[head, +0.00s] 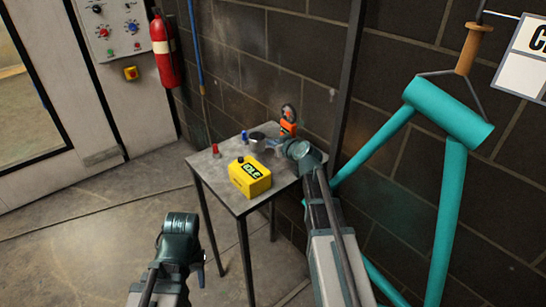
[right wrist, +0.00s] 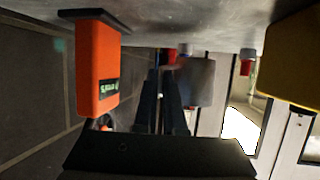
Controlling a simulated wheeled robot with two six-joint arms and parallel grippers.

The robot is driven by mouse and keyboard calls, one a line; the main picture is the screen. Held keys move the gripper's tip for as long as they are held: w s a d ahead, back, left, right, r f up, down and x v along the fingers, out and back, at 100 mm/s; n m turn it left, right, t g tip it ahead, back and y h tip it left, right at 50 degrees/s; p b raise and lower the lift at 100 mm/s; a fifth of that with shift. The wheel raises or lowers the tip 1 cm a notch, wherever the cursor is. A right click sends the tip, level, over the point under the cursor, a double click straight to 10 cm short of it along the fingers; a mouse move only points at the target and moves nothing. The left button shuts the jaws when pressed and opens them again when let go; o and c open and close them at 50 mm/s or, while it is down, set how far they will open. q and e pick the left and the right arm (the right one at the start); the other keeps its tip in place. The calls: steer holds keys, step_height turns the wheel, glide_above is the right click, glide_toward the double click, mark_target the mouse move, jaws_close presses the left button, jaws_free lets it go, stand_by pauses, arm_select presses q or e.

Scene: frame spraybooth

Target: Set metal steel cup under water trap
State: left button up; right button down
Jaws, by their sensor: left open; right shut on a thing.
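The steel cup (head: 257,142) stands on the small metal table (head: 222,180), near its back edge. In the right wrist view, which is upside down, the grey cup (right wrist: 200,82) is right beside the dark fingers of my right gripper (right wrist: 164,90). That gripper (head: 284,146) reaches in from the right at the table's back right and is shut on the cup; the exact contact is hard to see. My left gripper (head: 180,222) is open and empty, low in front of the table. I cannot make out a water trap in either view.
A yellow device (head: 250,178) sits at the table's front; an orange device (head: 288,128) stands at the back, also in the wrist view (right wrist: 97,70). Red (head: 215,149) and blue (head: 244,135) items stand nearby. A turquoise frame (head: 447,115) hangs at right. A fire extinguisher (head: 163,52) is at the back.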

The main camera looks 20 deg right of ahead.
mark_target(273, 159)
steer(key=shift+f+b, duration=1.9)
steer(key=shift+r, duration=0.1)
steer(key=c, duration=1.5)
jaws_free()
steer(key=o, duration=0.5)
